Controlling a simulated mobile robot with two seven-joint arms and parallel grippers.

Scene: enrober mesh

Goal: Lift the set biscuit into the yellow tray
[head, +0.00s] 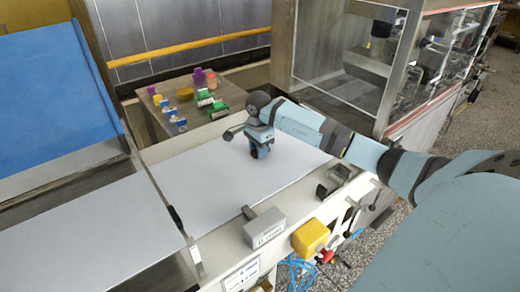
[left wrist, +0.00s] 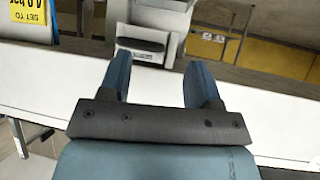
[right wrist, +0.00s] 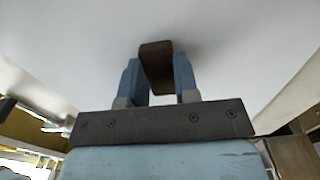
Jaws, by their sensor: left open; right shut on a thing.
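My right gripper (head: 259,150) points down at the white belt surface (head: 200,185) in the head view. The right wrist view shows its fingers (right wrist: 157,80) shut on a dark brown biscuit (right wrist: 156,62). The biscuit stands on edge between them, close to the white surface; I cannot tell whether it touches. In the head view the gripper hides the biscuit. My left gripper (left wrist: 160,82) is open and empty in the left wrist view, and is not in the head view. I cannot make out a yellow tray with certainty; a small yellow piece (head: 185,93) lies on the side table.
The side table (head: 150,112) behind the belt holds several small coloured items. A grey box (head: 264,228) and a yellow box (head: 310,237) sit on the machine's front edge. A glass-walled machine (head: 345,50) stands at the right. The belt around my right gripper is clear.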

